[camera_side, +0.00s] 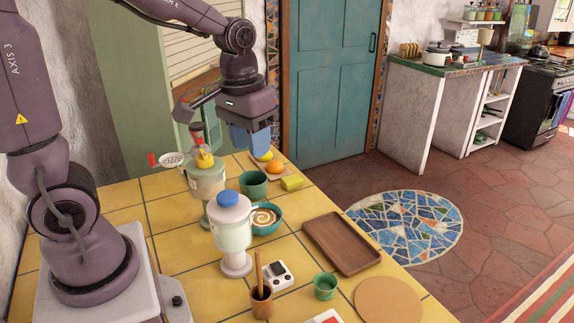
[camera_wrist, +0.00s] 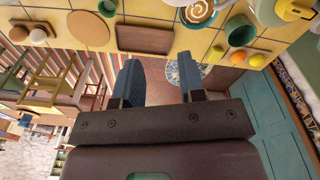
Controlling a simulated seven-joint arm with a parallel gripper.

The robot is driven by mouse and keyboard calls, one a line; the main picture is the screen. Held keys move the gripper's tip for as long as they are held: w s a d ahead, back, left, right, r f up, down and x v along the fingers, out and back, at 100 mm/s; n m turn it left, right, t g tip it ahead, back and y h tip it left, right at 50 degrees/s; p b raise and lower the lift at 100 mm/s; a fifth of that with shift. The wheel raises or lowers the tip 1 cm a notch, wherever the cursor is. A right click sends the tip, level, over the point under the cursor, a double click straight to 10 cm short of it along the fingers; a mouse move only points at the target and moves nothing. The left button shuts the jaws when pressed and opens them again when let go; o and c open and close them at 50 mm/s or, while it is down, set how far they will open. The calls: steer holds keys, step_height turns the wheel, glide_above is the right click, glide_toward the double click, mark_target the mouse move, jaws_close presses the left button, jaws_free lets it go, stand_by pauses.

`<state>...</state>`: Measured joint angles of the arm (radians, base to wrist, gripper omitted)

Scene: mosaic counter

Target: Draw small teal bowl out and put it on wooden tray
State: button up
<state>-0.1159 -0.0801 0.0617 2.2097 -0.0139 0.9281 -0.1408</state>
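A small teal bowl (camera_side: 270,231) with a cream-and-brown swirl inside stands on the yellow tiles, its left side partly hidden behind a blue-lidded jar (camera_side: 231,232). It also shows at the top of the wrist view (camera_wrist: 213,19). The wooden tray (camera_side: 342,243) lies flat and empty to the right of the bowl; it also shows in the wrist view (camera_wrist: 145,40). My gripper (camera_side: 250,150) is up in the air beyond the bowl, over the far end of the counter. In the wrist view its blue fingers (camera_wrist: 162,66) are apart with nothing between them.
A green pot (camera_side: 254,186) stands just behind the bowl, with a yellow block (camera_side: 292,183), a lemon and an orange near it. A pale green jar (camera_side: 207,184) stands at left. A green cup (camera_side: 325,286), a brown cup (camera_side: 261,300) and a round board (camera_side: 388,302) are in front.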

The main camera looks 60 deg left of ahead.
steer(key=w+a+f+n+g, duration=0.2)
steer(key=w+a+f+n, duration=0.2)
steer(key=w+f, duration=0.1)
steer(key=n+g, duration=0.2)
steer(key=n, duration=0.5)
glide_above(278, 208)
step_height(278, 208, down, 10)
steer(key=w+n, duration=0.1)
steer(key=n, duration=0.1)
steer(key=w+r+n, duration=0.1)
steer(key=n, duration=0.1)
steer(key=shift+w+t, duration=0.3)
steer(key=x, duration=1.3)
steer(key=shift+c, duration=0.2)
jaws_close()
